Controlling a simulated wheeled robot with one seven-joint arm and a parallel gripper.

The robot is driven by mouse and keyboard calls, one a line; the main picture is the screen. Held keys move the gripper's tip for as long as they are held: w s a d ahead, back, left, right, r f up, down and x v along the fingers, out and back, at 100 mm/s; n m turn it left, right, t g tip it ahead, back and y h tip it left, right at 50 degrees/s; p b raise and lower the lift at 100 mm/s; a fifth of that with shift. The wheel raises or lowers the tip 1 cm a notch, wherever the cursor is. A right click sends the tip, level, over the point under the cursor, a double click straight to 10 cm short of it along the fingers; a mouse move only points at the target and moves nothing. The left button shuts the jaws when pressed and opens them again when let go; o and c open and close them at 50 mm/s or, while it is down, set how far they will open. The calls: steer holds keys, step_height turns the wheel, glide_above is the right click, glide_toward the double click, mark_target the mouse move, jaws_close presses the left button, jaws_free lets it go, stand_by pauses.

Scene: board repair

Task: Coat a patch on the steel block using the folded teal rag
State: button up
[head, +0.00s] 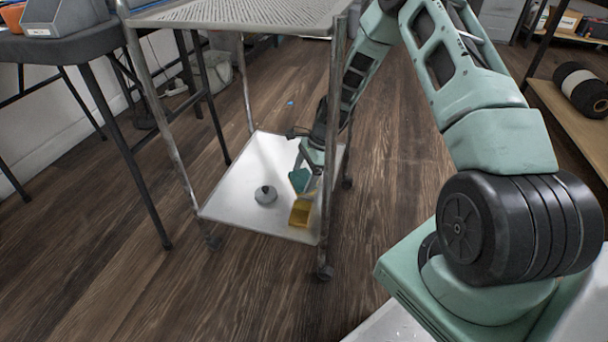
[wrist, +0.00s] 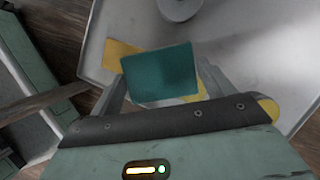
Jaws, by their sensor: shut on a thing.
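My gripper (head: 307,163) is shut on the folded teal rag (head: 299,180), low over the bottom shelf of a metal cart. In the wrist view the rag (wrist: 160,74) is a flat teal square between the two fingers of my gripper (wrist: 163,85). A yellow block-like thing (head: 300,213) sits on the shelf just in front of the rag. In the wrist view its yellow surface (wrist: 120,54) shows partly behind the rag, which hides its middle. I cannot tell whether this is the steel block, or whether the rag touches it.
A grey round thing with a dark top (head: 265,195) stands on the white bottom shelf (head: 235,207), left of the yellow thing. A dark table (head: 70,45) stands at left.

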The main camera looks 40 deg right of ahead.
steer(key=shift+r+p, duration=1.4)
steer(key=shift+r, duration=0.25)
